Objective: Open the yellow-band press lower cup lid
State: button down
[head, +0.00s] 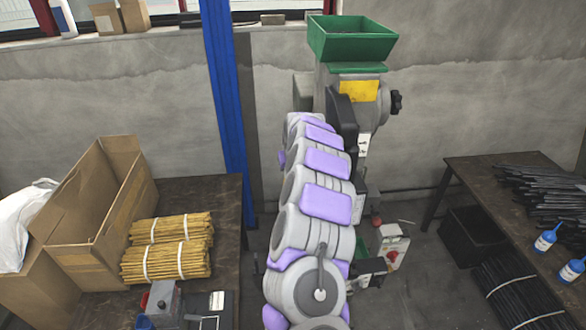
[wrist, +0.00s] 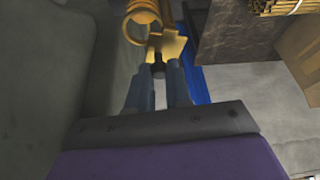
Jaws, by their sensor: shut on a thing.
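The press (head: 358,91) with a green hopper on top and a yellow patch on its grey body stands behind my arm in the head view. My arm covers much of its lower part, and my gripper and the lower cup are hidden there. In the wrist view, my gripper (wrist: 159,70) is shut at a small dark stub (wrist: 158,69) below a yellow, star-edged piece (wrist: 167,46), which looks like the cup lid. A round yellow ring (wrist: 142,18) adjoins this piece at the top. I cannot tell how far the lid is open.
A blue post (head: 228,100) rises left of the press. A dark table (head: 221,215) at left holds a cardboard box (head: 85,200) and yellow rod bundles (head: 168,262). A table (head: 470,178) at right holds black rods and blue bottles. A control box (head: 391,243) sits low beside my arm.

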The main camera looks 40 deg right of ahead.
jog(key=shift+w+a+n+y+b, duration=0.15)
jog(key=shift+w+n+y+b, duration=0.15)
jog(key=shift+n, duration=0.65)
jog(key=shift+w+a+n+y+b, duration=0.15)
jog(key=shift+n+y, duration=0.25)
jog(key=shift+n, duration=0.55)
jog(key=shift+s, duration=0.1)
jog(key=c, duration=1)
grip_release()
jog(key=shift+d, duration=0.1)
jog(key=shift+c, duration=0.2)
jog(key=v, duration=0.7)
jog(key=shift+s, duration=0.15)
